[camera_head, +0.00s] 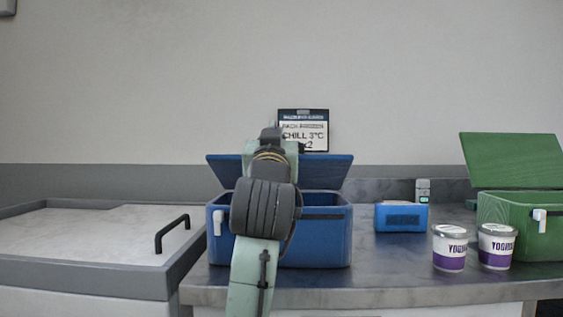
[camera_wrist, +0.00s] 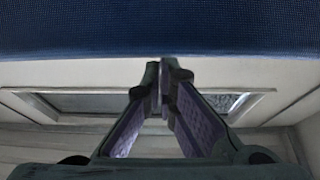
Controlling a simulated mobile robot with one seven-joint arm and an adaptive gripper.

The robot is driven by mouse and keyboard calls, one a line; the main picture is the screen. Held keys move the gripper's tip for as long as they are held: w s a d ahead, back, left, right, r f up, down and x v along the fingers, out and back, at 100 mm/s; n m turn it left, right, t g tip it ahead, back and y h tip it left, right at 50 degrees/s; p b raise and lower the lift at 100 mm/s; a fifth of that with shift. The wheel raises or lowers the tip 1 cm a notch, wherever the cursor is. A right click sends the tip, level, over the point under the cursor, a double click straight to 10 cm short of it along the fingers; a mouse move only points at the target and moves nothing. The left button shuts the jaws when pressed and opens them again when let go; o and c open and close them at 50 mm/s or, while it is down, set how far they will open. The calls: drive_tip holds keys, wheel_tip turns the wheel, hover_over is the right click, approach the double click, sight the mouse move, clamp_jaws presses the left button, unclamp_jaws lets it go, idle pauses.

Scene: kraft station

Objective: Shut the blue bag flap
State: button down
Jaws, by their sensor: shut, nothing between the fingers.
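The blue bag (camera_head: 325,238) is a box-shaped bag on the dark counter, in the middle of the head view. Its flap (camera_head: 325,170) stands raised and leans back, so the bag is open. My arm crosses in front of the bag in the head view and hides part of its front and flap; my gripper is hidden there. In the wrist view my gripper (camera_wrist: 162,88) is shut and empty, its fingertips close together. A blue woven surface (camera_wrist: 160,30) fills the top of the wrist view, just beyond the fingertips; I cannot tell whether they touch it.
A green bag (camera_head: 520,215) with its flap raised stands at the right. Two yogurt cups (camera_head: 450,250) and (camera_head: 495,248) and a small blue box (camera_head: 401,217) stand between the bags. A sign (camera_head: 303,130) is behind. A grey-rimmed unit with a black handle (camera_head: 172,232) is left.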

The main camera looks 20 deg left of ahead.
drive_tip(key=s+d+f+t+y+b, duration=0.1)
drive_tip(key=s+f+t+b, duration=0.3)
drive_tip(key=f+b, duration=0.3)
drive_tip(key=shift+d+f, duration=0.15)
drive_tip(key=shift+f, duration=0.4)
drive_tip(key=shift+r, duration=0.1)
